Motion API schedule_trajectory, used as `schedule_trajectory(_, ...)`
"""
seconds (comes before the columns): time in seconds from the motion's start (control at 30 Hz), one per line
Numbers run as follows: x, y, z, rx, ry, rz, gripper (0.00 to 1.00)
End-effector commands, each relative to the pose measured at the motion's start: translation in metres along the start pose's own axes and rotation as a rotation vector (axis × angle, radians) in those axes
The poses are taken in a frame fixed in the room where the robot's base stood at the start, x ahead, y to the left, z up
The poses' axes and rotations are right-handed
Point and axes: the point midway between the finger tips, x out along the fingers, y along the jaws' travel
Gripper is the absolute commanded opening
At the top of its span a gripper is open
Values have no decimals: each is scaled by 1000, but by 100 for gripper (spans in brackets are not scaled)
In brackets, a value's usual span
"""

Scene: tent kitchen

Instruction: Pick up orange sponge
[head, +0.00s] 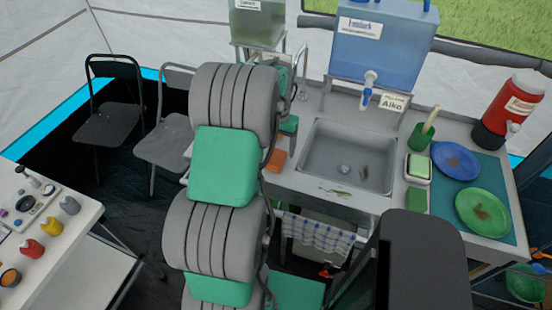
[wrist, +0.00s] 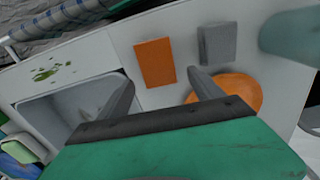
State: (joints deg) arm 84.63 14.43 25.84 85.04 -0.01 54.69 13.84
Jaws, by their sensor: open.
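The orange sponge (head: 276,161) lies on the grey counter just left of the sink, partly beside my arm in the head view. In the wrist view the orange sponge (wrist: 155,62) is a flat rectangle a little beyond the gap between my fingertips. My gripper (wrist: 161,78) is open and empty, its two fingers apart, one near the sink and one over an orange round item (wrist: 240,88). The fingers and sponge show no contact; the height between them is hard to tell. In the head view my arm mostly hides the gripper.
The sink (head: 345,160) borders the sponge. A grey block (wrist: 217,42) lies close to the sponge on its other side. A blue water tank (head: 380,45) with a tap stands behind the sink. Green and blue plates (head: 485,212) lie at the right. A striped towel (head: 318,235) hangs in front.

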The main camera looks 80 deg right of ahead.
Motion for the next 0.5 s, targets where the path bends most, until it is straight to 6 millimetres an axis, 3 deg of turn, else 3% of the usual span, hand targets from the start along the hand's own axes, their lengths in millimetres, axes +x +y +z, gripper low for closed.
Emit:
schedule_trajectory(0.2,34,2,3,-1,-3,1,75)
schedule_trajectory(0.43,40,1,2,-2,0,0,75)
schedule_trajectory(0.5,39,1,2,-2,0,0,71)
